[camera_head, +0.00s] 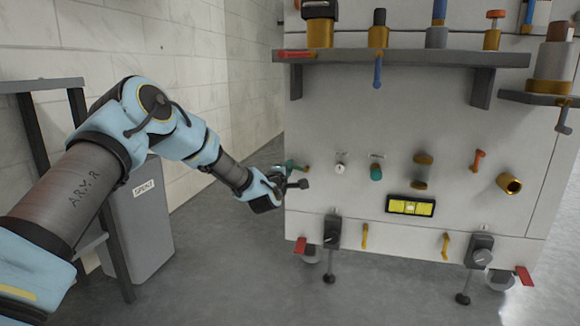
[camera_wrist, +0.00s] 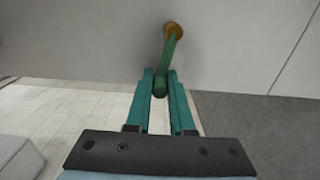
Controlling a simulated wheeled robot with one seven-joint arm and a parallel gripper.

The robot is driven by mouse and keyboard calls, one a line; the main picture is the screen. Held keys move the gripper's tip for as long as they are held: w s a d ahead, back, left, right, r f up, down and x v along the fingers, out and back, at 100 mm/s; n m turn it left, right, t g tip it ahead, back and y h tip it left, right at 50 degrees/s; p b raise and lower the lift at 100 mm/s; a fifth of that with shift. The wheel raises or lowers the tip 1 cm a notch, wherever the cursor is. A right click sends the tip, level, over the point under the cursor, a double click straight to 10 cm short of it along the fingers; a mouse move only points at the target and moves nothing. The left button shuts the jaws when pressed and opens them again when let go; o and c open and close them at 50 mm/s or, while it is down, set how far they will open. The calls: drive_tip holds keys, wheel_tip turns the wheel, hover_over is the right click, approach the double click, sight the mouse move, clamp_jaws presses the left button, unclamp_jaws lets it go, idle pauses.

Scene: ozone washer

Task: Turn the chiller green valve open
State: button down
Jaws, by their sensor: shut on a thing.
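The green valve (camera_wrist: 170,48) has a straight green handle on a round brass base, fixed to a pale panel. In the wrist view the handle points down and slightly left from its base. My gripper (camera_wrist: 160,78) has teal fingers, one on each side of the handle's lower end, and is shut on it. In the head view my gripper (camera_head: 280,182) is at the left edge of the white machine. The valve there is small and partly hidden by my gripper, so its handle is hard to tell from my fingers.
The white machine (camera_head: 340,215) carries a teal knob (camera_head: 376,172), a yellow level (camera_head: 410,206) and a brass port (camera_head: 509,184). A grey shelf (camera_head: 410,58) juts out above. A grey bin (camera_head: 140,225) stands left, beside a dark frame. Floor between bin and machine is clear.

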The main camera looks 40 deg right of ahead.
drive_tip(key=shift+f+n, duration=0.5)
drive_tip(key=shift+n, duration=0.4)
drive_tip(key=c, duration=0.8)
unclamp_jaws()
drive_tip(key=shift+s+a+r, duration=0.1)
drive_tip(key=shift+s+a, duration=0.15)
drive_tip(key=shift+a, duration=0.2)
drive_tip(key=p+v, duration=0.4)
drive_tip(key=v, duration=0.6)
drive_tip(key=shift+w, duration=0.1)
